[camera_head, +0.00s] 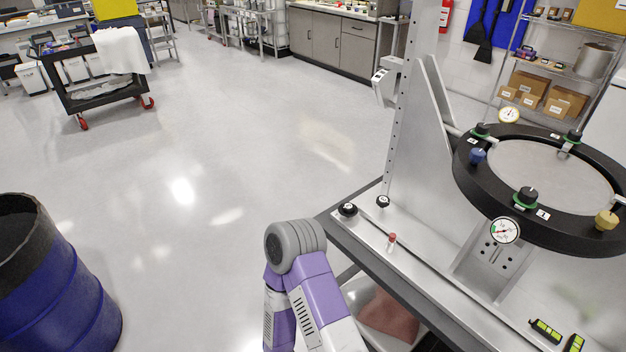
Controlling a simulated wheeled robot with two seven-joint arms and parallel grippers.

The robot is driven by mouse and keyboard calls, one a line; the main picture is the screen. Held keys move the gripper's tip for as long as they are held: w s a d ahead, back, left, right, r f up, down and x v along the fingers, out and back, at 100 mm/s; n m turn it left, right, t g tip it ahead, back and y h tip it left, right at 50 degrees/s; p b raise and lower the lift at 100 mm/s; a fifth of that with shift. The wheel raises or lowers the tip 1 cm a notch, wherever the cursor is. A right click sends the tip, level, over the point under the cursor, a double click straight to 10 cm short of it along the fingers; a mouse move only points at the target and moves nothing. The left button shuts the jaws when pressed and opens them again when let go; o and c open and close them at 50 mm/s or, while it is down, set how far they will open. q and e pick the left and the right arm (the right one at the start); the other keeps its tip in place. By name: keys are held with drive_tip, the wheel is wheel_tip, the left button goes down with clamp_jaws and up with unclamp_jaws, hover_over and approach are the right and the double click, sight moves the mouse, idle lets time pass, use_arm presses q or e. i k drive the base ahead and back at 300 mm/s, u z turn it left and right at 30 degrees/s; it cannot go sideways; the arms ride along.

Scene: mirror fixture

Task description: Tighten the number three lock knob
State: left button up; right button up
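The mirror fixture is a thick black ring (467,179) around a pale round mirror (555,175), on the metal bench at right. Neither of my grippers is in view; only a purple arm link shows at bottom centre.
Dial gauges stand at the ring's front (505,230) and back (509,115). A metal upright (408,110) rises left of the ring. Small black knobs (348,209) and a red-capped pin (391,240) are on the bench. A blue drum (60,285) stands lower left; the middle floor is clear.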

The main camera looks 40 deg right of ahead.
sight(347, 209)
drive_tip(key=i, duration=1.15)
drive_tip(key=z, duration=2.1)
